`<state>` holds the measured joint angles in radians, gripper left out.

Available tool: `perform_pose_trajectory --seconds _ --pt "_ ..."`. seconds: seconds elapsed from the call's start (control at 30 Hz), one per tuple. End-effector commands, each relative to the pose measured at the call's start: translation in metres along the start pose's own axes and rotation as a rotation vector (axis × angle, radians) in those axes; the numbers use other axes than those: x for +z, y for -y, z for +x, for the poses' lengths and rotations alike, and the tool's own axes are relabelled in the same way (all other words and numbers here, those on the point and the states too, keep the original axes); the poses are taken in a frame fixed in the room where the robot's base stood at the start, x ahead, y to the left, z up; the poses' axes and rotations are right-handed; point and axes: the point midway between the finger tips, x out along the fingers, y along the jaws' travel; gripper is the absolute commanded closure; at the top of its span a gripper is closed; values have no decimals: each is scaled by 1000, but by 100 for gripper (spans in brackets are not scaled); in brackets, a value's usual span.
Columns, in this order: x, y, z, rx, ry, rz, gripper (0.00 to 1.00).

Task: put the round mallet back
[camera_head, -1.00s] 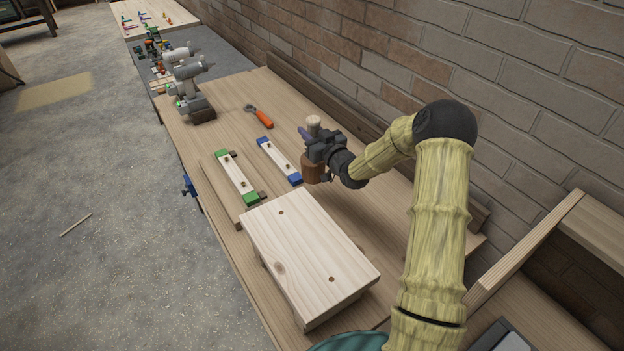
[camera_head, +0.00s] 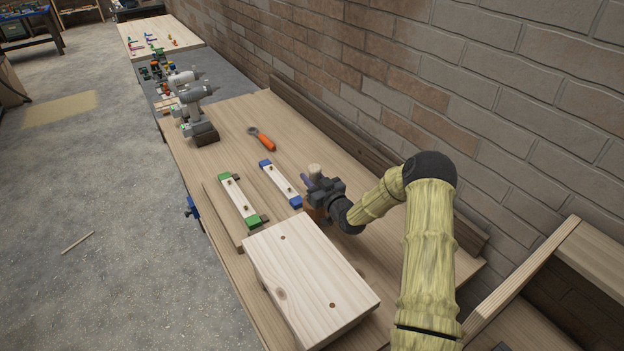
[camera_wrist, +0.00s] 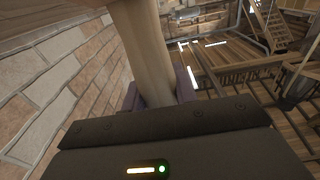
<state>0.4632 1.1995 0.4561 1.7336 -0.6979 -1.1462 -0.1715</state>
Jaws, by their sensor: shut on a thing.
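The round mallet (camera_head: 315,170) is upright in my gripper (camera_head: 312,184), over the right side of the workbench. Its pale handle end shows above the jaws, and its brown round head (camera_head: 312,212) hangs below, partly hidden by the gripper. My gripper is shut on the handle. In the wrist view the pale wooden handle (camera_wrist: 146,50) runs up between the jaws (camera_wrist: 160,92). I cannot tell whether the head touches the bench.
On the bench (camera_head: 225,160) lie a green-ended bar (camera_head: 239,202), a blue-ended bar (camera_head: 280,184) and an orange-handled tool (camera_head: 264,142). Drills (camera_head: 195,112) stand at the far left. A wooden block (camera_head: 310,275) is in front. A brick wall (camera_head: 420,90) borders the right.

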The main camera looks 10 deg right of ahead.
Motion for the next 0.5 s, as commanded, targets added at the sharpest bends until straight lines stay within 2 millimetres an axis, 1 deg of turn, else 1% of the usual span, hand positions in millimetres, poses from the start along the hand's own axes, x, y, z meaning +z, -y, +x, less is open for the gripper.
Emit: perform_pose_trajectory --seconds 0.13,0.5 --pt "10 0 0 1 -3 0 100" --pt "14 0 0 0 -4 -1 100"
